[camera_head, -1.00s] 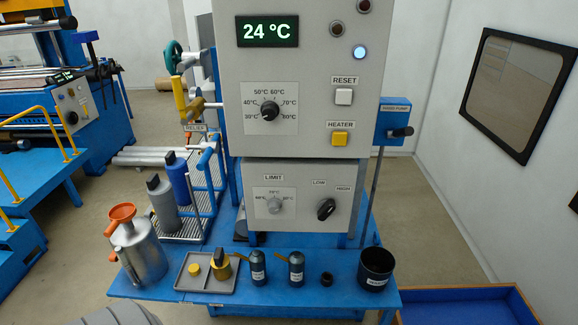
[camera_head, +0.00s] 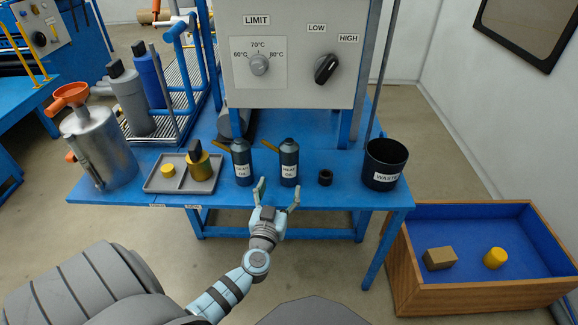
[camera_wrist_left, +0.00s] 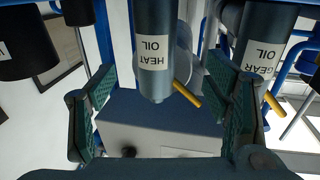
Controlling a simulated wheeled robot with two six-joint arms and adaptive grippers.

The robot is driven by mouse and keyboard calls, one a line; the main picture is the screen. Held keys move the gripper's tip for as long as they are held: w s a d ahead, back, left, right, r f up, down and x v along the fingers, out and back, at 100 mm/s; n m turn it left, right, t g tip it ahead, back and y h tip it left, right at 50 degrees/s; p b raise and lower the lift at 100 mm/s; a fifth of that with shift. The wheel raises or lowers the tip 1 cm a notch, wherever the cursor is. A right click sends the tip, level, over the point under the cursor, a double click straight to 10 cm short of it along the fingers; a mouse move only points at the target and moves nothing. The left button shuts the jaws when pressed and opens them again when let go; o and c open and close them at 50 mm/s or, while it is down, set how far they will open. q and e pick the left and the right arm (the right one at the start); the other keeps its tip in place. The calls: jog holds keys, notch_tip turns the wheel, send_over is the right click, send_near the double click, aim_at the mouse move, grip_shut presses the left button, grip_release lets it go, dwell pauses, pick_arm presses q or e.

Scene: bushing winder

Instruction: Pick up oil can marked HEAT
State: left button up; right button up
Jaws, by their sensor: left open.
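The oil can marked HEAT (camera_head: 289,163) is dark, with a white label, and stands upright on the blue bench in the head view. In the left wrist view the HEAT can (camera_wrist_left: 154,48) shows between the open fingers, apart from both. A similar can marked GEAR (camera_head: 242,163) stands to its left; the GEAR can (camera_wrist_left: 262,45) is at the right of the wrist view. My left gripper (camera_head: 277,192) is open and empty, just in front of the HEAT can; it also shows in the wrist view (camera_wrist_left: 170,95). My right gripper is out of view.
A small black cap-like part (camera_head: 325,177) and a black WASTE bin (camera_head: 385,165) stand right of the cans. A grey tray (camera_head: 163,184) with yellow items and a metal jug (camera_head: 102,148) are to the left. A blue-lined wooden crate (camera_head: 440,283) is at right.

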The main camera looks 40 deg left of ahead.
aim_at(287, 171)
pick_arm(q)
jog(key=x, duration=0.9)
jog(key=shift+w+d+r, duration=0.15)
jog(key=shift+d, duration=0.05)
jog(key=shift+c, duration=0.8)
jog(key=c, duration=1.4)
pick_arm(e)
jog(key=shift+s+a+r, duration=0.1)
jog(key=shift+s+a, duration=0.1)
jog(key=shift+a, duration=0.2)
pick_arm(q)
jog(key=shift+r, duration=0.1)
